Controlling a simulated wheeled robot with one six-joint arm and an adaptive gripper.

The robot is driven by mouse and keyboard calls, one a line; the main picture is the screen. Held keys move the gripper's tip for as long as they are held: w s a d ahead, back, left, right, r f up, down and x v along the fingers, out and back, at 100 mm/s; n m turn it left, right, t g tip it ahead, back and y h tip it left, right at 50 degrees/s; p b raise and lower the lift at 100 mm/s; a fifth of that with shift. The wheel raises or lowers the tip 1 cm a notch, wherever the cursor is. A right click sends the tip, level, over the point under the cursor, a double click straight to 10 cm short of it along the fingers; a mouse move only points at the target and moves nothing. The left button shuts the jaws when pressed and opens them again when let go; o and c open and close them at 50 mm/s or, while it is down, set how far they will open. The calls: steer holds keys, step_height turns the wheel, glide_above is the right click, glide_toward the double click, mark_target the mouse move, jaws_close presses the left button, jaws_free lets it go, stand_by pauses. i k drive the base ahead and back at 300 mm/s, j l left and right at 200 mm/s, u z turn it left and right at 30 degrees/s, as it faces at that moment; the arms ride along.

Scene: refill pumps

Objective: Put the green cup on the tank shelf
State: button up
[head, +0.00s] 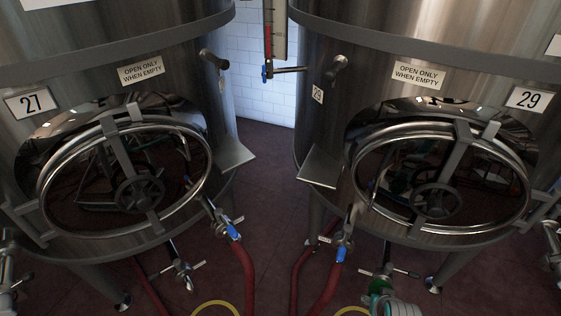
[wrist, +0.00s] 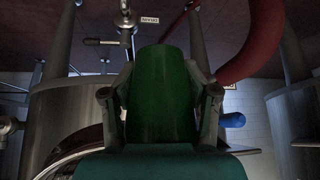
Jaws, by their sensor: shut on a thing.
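A green cup (wrist: 160,85) sits between the two fingers of my gripper (wrist: 160,97) in the wrist view, and the fingers are shut on it. In the head view my gripper (head: 382,290) is at the bottom edge, right of centre, with a bit of green showing; most of the cup is hidden there. Two small flat metal shelves jut from the tanks: one on tank 27 (head: 233,153) and one on tank 29 (head: 319,169). Both look bare. My gripper is below and to the right of the tank 29 shelf in the picture.
Steel tanks 27 (head: 225,100) and 29 (head: 320,120) stand either side of a floor gap. Round hatches (head: 440,185) bulge from their fronts. Valves with blue handles (head: 341,254) and red hoses (head: 322,290) hang below. A red hose (wrist: 255,40) passes near my gripper in the wrist view.

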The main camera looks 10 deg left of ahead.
mark_target(321, 169)
steer(key=i+j, duration=0.15)
steer(key=j, duration=0.2)
steer(key=i+j+u, duration=0.1)
steer(key=j, duration=0.25)
steer(key=i+j, duration=0.2)
steer(key=i+j+u, duration=0.1)
steer(key=j, duration=0.35)
steer(key=i, duration=0.05)
